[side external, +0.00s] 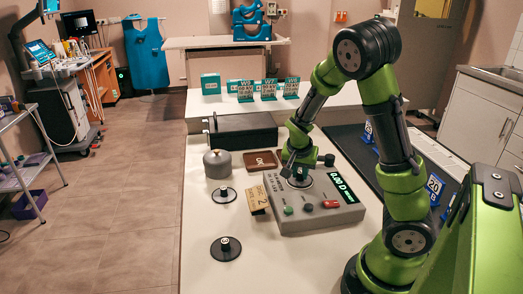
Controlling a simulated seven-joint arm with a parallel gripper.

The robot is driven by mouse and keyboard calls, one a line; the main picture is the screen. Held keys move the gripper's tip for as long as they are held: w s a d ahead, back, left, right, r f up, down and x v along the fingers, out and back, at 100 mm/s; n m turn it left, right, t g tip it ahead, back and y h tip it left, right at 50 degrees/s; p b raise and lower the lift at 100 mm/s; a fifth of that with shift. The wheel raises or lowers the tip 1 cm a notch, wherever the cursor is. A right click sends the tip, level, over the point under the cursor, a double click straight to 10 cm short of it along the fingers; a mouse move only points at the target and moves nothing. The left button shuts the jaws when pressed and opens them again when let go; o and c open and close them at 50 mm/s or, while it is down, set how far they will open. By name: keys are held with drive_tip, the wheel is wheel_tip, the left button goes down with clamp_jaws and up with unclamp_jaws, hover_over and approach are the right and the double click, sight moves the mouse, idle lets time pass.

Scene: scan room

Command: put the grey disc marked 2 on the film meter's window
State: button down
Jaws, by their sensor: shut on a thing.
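The film meter (345,214) is a grey box on the white table, with a lit green display and small green and red knobs on top. My gripper (300,172) points down over its left rear part, at the round window area. It is shut on a small dark-knobbed disc (301,182), which is at or just above the window; I cannot tell whether it touches. Its mark is too small to read, and the window is mostly hidden. Two similar knobbed discs lie on the table left of the meter, one farther back (224,195) and one nearer (226,250).
A tan card marked 2 (257,200) stands against the meter's left side. A grey round weight-like pot (217,164), a brown tray marked OK (261,161) and a black box (240,132) stand behind. The table's front left is clear.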

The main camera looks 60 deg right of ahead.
drive_tip(key=c, duration=1)
unclamp_jaws()
drive_tip(key=shift+f, duration=0.1)
drive_tip(key=v, duration=1.2)
drive_tip(key=s+a+r+n+t+y, duration=0.3)
drive_tip(key=a+n, duration=0.2)
drive_tip(key=a, duration=0.4)
drive_tip(key=s+a+r+n+t+y, duration=0.3)
drive_tip(key=a+n, duration=0.3)
drive_tip(key=a, duration=0.4)
drive_tip(key=shift+a+r, duration=0.25)
drive_tip(key=shift+r, duration=0.45)
